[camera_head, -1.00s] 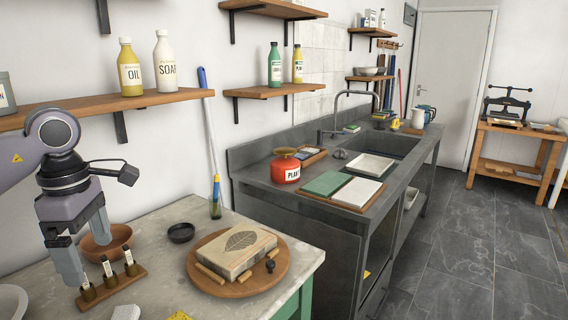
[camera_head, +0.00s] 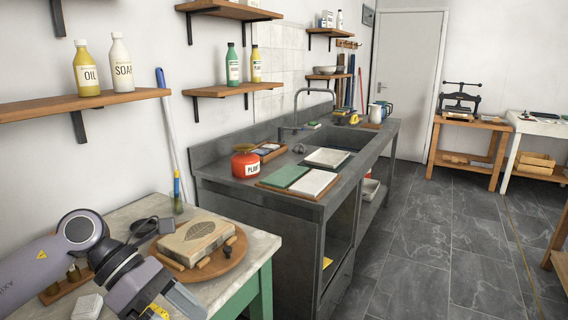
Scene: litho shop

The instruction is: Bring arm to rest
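My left arm comes in at the lower left, bent over the near worktable (camera_head: 262,243). Its gripper (camera_head: 168,301) points down and to the right, in front of the round wooden board (camera_head: 232,262). The fingers are partly cut off by the bottom edge, so their opening cannot be told. Nothing is seen held. A stone block with a leaf print (camera_head: 194,240) lies on the board, close behind the gripper. My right gripper is not in view.
A small wooden rack (camera_head: 68,287) and a white block (camera_head: 87,306) are beside the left arm. The grey sink counter (camera_head: 240,200) stands beyond the table, with a red pot (camera_head: 245,165) on it. The tiled floor (camera_head: 440,240) to the right is largely open.

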